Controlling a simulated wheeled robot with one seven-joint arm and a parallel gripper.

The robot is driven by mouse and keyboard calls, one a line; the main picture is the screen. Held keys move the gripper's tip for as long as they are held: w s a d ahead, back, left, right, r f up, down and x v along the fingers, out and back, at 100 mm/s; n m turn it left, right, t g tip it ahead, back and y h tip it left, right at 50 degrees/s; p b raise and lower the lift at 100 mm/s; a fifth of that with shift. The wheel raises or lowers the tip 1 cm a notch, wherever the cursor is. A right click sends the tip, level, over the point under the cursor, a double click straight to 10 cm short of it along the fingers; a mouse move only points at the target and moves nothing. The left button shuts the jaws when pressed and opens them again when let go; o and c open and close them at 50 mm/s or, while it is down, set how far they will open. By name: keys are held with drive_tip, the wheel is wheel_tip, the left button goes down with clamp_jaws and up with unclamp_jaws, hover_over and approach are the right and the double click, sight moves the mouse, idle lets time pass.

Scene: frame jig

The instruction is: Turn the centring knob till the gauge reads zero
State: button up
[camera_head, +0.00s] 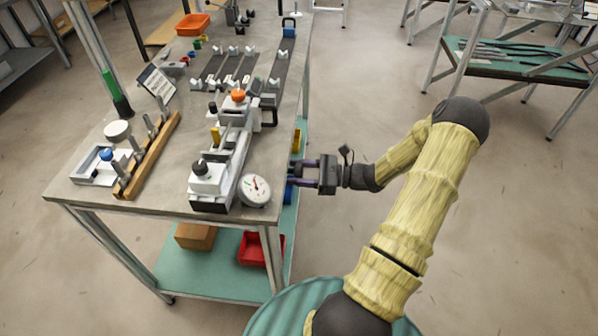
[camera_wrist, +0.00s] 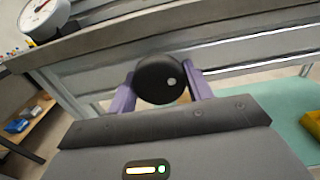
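The black round knob (camera_wrist: 160,78), with a pale dot on its face, stands between the two purple fingers of my gripper (camera_wrist: 161,90) in the wrist view. The fingers lie against its left and right sides. In the head view my gripper (camera_head: 304,173) is at the right edge of the bench; the knob is hidden there. The dial gauge (camera_head: 255,190) has a white face and faces the camera at the jig's near end. Its needle leans up and left, but the marks are too small to read. The gauge also shows, cut off, in the wrist view (camera_wrist: 42,16).
The jig rail (camera_head: 233,165) with clamps runs along the bench (camera_head: 160,206). A wooden rack (camera_head: 150,155) of pins and a small sign (camera_head: 156,82) stand to its left. A red bin (camera_head: 260,249) sits on the lower shelf. The floor right of the bench is clear around my arm.

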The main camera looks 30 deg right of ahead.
drive_tip(key=shift+n, duration=0.4)
drive_tip(key=n+p, duration=0.1)
drive_tip(key=n, duration=0.4)
drive_tip(key=shift+d, duration=0.1)
drive_tip(key=n, duration=0.6)
drive_tip(key=shift+w, duration=0.1)
idle(0.4)
drive_tip(key=o, duration=0.9)
drive_tip(key=shift+o, duration=0.2)
drive_tip(key=shift+r, duration=0.1)
drive_tip(key=shift+r, duration=0.1)
